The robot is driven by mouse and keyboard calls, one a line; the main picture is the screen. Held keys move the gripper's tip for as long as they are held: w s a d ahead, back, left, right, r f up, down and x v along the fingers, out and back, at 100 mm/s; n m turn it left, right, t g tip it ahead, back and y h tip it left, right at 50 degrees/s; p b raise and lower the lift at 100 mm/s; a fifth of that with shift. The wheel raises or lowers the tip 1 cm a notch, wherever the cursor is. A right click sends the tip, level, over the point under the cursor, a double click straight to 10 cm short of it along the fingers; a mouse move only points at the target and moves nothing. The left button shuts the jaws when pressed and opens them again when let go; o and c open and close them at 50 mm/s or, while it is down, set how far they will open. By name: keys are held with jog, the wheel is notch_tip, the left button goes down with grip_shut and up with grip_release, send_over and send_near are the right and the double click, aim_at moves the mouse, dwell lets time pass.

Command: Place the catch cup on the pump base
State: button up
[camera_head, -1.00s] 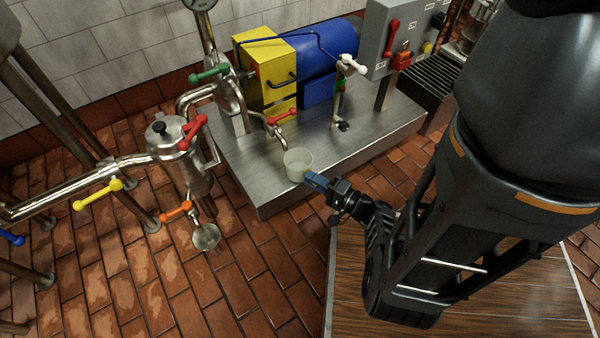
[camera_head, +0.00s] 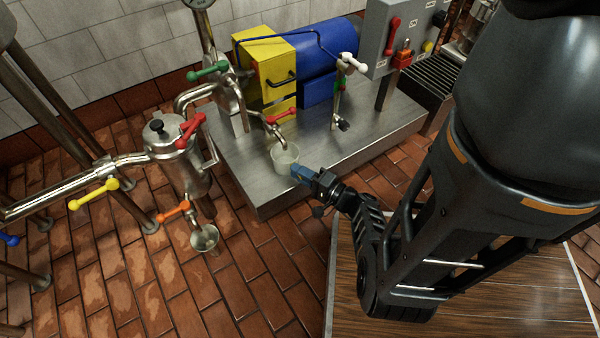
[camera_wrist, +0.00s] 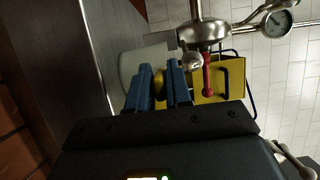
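The catch cup (camera_head: 285,158) is a pale translucent cup, upright at the front part of the steel pump base (camera_head: 340,150), just below the tip of a curved spout (camera_head: 272,128). I cannot tell whether its bottom touches the base. My gripper (camera_head: 302,173) has blue fingers and holds the cup from its front right side. In the wrist view the cup (camera_wrist: 143,62) shows behind the fingers (camera_wrist: 160,85), with a small yellow piece between them. The fingers cover part of the cup.
A red-handled valve (camera_head: 282,116) sits above the spout. A yellow box (camera_head: 265,62) and blue motor (camera_head: 325,70) stand behind. A white-handled valve (camera_head: 350,63) rises at right. A steel vessel with pipes (camera_head: 180,150) stands left. The base's front right surface is clear.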

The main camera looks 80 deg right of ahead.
jog(key=o, duration=0.4)
jog(key=shift+c, duration=0.2)
jog(key=shift+s+r+p, duration=0.2)
jog(key=shift+p, duration=0.1)
jog(key=p+v, duration=0.1)
jog(key=v, duration=1)
jog(key=shift+s+a, duration=0.25)
